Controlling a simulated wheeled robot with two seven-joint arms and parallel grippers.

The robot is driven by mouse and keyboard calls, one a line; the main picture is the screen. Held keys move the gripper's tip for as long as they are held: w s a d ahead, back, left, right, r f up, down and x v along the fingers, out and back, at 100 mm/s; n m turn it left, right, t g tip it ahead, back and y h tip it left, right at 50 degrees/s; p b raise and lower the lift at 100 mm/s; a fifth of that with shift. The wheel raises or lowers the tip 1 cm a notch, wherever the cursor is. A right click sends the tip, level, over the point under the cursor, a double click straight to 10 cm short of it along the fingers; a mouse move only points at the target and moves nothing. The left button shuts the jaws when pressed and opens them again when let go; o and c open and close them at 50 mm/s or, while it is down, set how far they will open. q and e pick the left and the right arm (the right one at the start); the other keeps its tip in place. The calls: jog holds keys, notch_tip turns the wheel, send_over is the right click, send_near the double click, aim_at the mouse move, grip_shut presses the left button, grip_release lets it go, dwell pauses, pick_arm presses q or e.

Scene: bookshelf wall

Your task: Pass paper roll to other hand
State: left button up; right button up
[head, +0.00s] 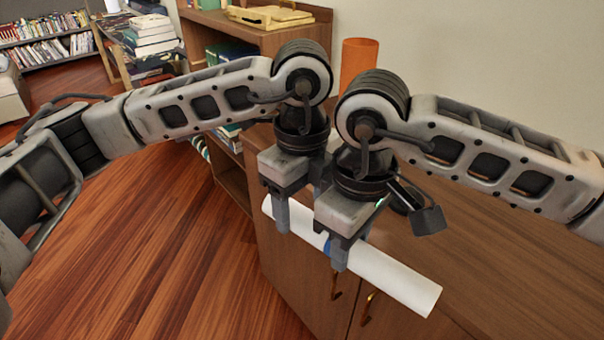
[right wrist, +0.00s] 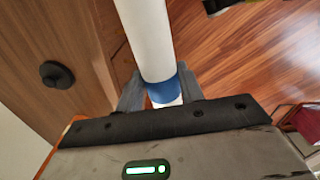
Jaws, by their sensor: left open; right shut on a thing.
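The paper roll (head: 393,278) is a long white tube with a blue band, held slanted above the front of the wooden cabinet. My right gripper (head: 345,258) is shut on it near the blue band. The right wrist view shows the white roll (right wrist: 148,38) and its blue band between the fingers of my right gripper (right wrist: 157,92). My left gripper (head: 296,210) is open at the roll's left end, close beside my right gripper. One left finger shows in front of the roll; whether it touches the roll is hard to tell.
The wooden cabinet (head: 480,270) with its doors lies below and right of the roll. An orange cylinder (head: 358,62) stands behind my grippers. A shelf unit (head: 215,35) and stacked books (head: 152,35) are further back. The wood floor (head: 170,240) at left is clear.

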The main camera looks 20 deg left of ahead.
pick_arm(q)
jog(key=shift+f, duration=0.7)
jog(key=c, duration=1.1)
pick_arm(e)
jog(key=o, duration=1.1)
